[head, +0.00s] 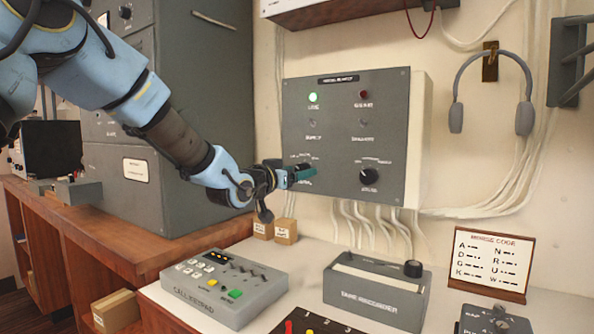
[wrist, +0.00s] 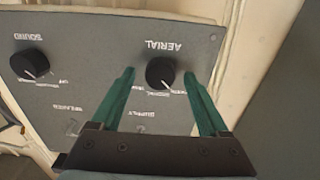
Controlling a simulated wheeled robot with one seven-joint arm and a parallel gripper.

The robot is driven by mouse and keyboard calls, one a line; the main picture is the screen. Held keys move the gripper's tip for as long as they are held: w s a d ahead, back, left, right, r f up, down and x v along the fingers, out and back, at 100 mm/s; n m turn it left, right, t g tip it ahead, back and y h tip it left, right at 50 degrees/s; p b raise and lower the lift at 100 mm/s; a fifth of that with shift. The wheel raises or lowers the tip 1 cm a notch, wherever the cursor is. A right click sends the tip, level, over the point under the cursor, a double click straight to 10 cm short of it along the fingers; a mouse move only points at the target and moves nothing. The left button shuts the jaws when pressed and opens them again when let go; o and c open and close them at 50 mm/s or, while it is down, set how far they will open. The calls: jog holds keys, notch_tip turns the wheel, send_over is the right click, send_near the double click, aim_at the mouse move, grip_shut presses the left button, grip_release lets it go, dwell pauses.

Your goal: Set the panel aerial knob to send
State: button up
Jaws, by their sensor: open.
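The grey panel (head: 340,150) is on the wall. In the wrist view it appears upside down, and the round black aerial knob (wrist: 160,72) shows under the label AERIAL. A white mark sits on the knob's lower edge in that picture, near small position words too blurred to read surely. My gripper (wrist: 159,74) is open, its teal fingers on either side of the knob with a visible gap at each side. In the head view my gripper (head: 308,173) is at the panel's lower left and covers the aerial knob.
A second black knob, sound (wrist: 29,63), is on the same panel and also shows in the head view (head: 370,176). A green lamp (head: 313,97) is lit; a red lamp (head: 364,94) looks dark. Below stand a call keypad (head: 222,285) and a tape recorder (head: 375,290).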

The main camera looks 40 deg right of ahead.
grip_shut()
dwell(0.8)
